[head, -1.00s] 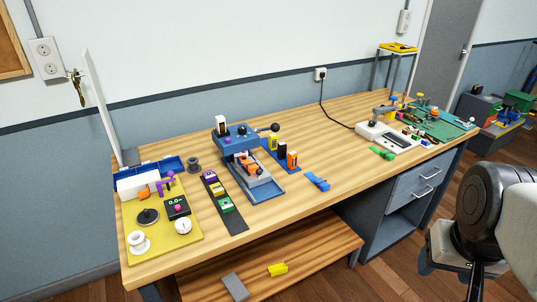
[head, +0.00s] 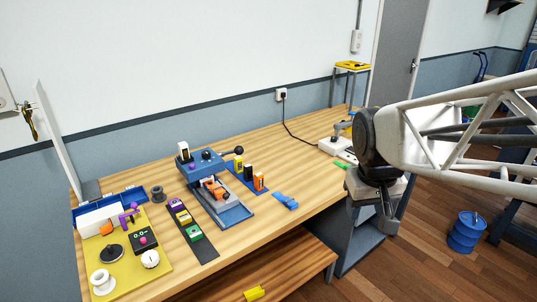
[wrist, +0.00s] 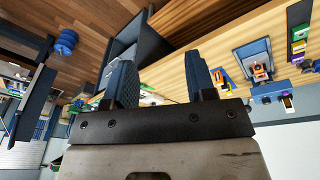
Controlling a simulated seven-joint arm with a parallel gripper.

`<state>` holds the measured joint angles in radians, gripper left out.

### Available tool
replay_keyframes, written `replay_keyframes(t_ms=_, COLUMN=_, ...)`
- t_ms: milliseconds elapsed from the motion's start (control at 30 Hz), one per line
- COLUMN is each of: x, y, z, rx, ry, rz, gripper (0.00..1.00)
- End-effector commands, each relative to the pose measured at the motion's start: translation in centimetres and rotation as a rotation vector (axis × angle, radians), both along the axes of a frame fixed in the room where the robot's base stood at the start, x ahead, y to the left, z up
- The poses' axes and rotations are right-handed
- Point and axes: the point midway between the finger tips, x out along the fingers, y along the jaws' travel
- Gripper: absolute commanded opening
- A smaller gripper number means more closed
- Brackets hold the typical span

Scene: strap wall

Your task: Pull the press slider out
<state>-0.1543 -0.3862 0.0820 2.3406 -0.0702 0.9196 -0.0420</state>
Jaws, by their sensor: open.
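The blue press (head: 205,165) stands on the wooden bench, left of my arm in the head view. Its grey slider (head: 228,208) lies at the press's front on a blue base, with an orange piece (head: 214,189) on it near the press body. The press also shows small at the upper right of the wrist view (wrist: 254,58). My gripper (wrist: 160,85) is open and empty in the wrist view, with its two dark fingers apart. In the head view it is at the bench's right front, well away from the press; its fingertips are hard to make out there.
A yellow board (head: 125,255) with gauges and spools lies left of the press. A dark strip (head: 194,232) with coloured blocks lies between them. A blue clip (head: 286,201) lies right of the press. A lower wooden shelf (head: 285,265) is below the bench front.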

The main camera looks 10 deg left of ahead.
Motion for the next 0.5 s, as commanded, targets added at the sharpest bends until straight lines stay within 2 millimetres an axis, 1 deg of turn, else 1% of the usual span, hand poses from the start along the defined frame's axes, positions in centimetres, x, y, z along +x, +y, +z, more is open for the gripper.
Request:
replay_keyframes(t_ms=33, x=1.1, y=0.8, z=-0.1, rx=-0.005, ry=0.005, rz=0.020, gripper=0.51)
replay_keyframes(t_ms=100, x=2.5, y=1.7, z=-0.1, rx=-0.012, ry=0.010, rz=0.046, gripper=0.51)
replay_keyframes(t_ms=267, x=5.8, y=4.2, z=-0.3, rx=-0.031, ry=0.017, rz=0.110, gripper=0.51)
replay_keyframes(t_ms=500, x=10.3, y=8.3, z=-1.1, rx=-0.057, ry=0.031, rz=0.202, gripper=0.51)
